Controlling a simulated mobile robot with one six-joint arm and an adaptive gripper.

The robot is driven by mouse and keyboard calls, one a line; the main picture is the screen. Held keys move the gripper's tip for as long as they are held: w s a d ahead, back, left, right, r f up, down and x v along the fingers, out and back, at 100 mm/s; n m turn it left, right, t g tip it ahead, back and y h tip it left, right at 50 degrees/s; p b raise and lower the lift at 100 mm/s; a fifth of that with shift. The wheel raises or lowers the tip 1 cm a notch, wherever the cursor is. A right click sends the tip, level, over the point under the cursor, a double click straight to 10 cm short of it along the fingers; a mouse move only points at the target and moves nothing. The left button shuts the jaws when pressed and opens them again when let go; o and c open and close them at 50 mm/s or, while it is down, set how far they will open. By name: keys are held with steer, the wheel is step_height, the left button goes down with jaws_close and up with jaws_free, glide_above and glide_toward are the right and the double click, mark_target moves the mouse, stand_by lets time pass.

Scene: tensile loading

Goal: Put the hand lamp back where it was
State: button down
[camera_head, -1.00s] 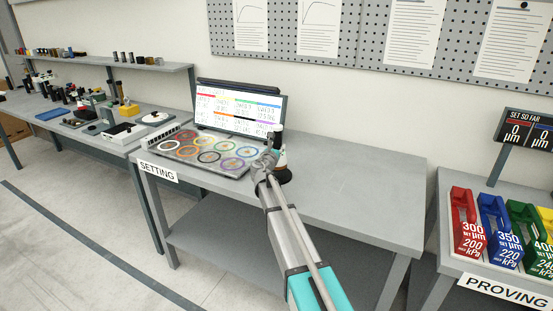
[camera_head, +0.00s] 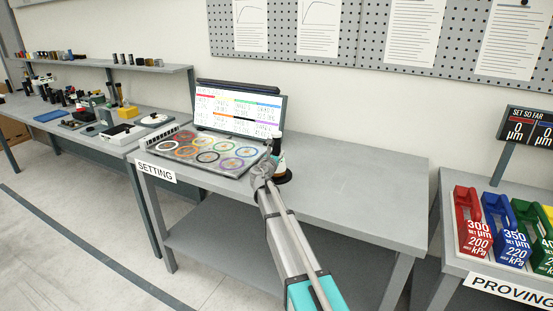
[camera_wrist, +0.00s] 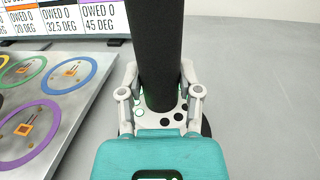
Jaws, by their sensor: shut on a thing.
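The hand lamp appears to be the dark upright cylinder (camera_wrist: 155,45) between my fingers in the wrist view. In the head view its dark top (camera_head: 277,142) shows just beyond my gripper (camera_head: 267,170). My gripper (camera_wrist: 160,85) is shut on the cylinder, one finger on each side. A pale collar with dark dots shows low on the cylinder. I cannot tell whether the lamp touches the base; my gripper hides its lower end.
The setting table (camera_head: 350,195) is clear to the right. A panel of coloured rings (camera_head: 210,152) with a raised screen (camera_head: 238,108) is close on the left. Coloured blocks, including a red one (camera_head: 472,225), stand on the proving table. Another bench (camera_head: 95,140) holds small equipment.

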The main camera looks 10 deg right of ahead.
steer(key=shift+f, duration=0.25)
steer(key=shift+c, duration=1.4)
jaws_free()
steer(key=shift+r, duration=0.1)
steer(key=shift+r, duration=0.15)
steer(key=v, duration=1.2)
